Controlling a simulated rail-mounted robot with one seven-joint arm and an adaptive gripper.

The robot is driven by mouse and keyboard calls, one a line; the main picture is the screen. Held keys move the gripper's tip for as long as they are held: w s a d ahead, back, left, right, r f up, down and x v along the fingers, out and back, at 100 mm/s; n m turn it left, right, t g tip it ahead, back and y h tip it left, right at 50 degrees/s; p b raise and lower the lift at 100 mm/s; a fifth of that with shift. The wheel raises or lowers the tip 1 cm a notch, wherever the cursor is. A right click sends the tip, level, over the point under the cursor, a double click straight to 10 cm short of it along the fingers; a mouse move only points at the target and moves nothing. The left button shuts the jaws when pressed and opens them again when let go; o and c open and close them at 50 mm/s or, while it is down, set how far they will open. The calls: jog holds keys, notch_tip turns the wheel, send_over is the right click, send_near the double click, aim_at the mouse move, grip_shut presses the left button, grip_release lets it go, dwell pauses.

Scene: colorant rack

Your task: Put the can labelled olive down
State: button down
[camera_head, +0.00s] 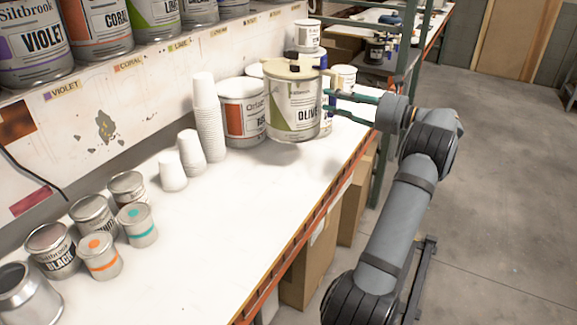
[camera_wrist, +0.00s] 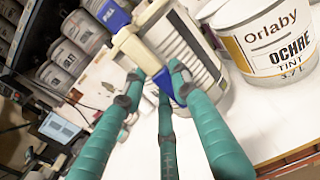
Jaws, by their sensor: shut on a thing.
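The olive can (camera_head: 292,108) is a large pale tin with a green label band, upright over the far part of the white bench (camera_head: 250,200). A cream lid-like piece with a dark knob sits on its top. My gripper (camera_head: 328,100) is shut on its right side, with teal fingers. In the wrist view my gripper (camera_wrist: 158,80) meets a cream and blue holder at the can's lined back (camera_wrist: 185,40).
An orange-labelled can (camera_head: 238,115) stands close left of the olive can. Paper cup stacks (camera_head: 207,115) and small tins (camera_head: 135,225) stand further left. An ochre can (camera_wrist: 270,45) shows in the wrist view. The bench's front middle is clear. Large cans line the shelf above.

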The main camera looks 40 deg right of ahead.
jog(key=s+a+f, duration=0.2)
jog(key=a+f, duration=0.8)
jog(key=a, duration=0.1)
dwell(0.3)
jog(key=shift+f, duration=0.1)
jog(key=c, duration=1.4)
grip_release()
jog(key=shift+s+f, duration=0.1)
jog(key=shift+o, duration=0.2)
jog(key=b+v, duration=0.2)
jog(key=v, duration=1)
